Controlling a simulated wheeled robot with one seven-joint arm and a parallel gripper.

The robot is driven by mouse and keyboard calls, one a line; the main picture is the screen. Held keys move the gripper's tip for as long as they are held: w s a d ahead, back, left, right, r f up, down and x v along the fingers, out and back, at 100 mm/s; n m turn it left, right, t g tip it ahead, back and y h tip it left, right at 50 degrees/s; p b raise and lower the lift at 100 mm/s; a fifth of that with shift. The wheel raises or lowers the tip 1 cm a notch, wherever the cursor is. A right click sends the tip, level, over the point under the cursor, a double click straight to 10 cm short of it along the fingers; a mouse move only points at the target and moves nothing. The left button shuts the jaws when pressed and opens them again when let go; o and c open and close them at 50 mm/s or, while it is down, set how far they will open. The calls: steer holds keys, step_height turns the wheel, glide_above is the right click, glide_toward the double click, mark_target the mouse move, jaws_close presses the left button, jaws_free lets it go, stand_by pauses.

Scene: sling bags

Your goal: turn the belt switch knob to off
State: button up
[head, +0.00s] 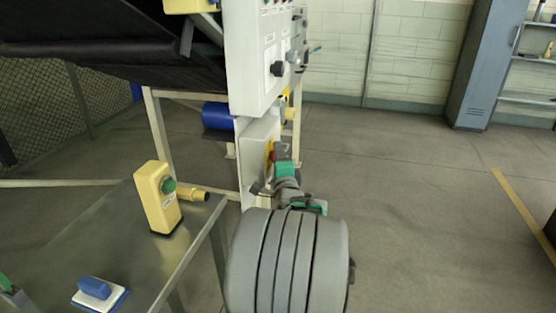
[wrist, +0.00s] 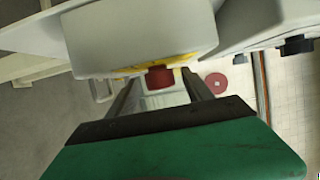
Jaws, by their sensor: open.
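A red knob (wrist: 160,76) on a yellow plate stands out from a pale switch box (wrist: 140,35) in the wrist view. In the head view, the box (head: 253,140) is below the large control panel, with the red knob (head: 271,157) on its right face. My gripper (wrist: 159,82) is open, its two fingers on either side of the red knob in the picture; I cannot tell whether they touch it. In the head view, my green gripper (head: 271,173) is right at the box. No switch label is readable.
The white control panel (head: 248,60) above carries a black knob (head: 277,69). A grey cabinet (head: 487,65) stands at back right. The floor at right is largely clear.

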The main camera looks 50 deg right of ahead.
steer(key=v, duration=0.7)
steer(key=shift+s+a, duration=0.25)
steer(key=shift+s, duration=0.05)
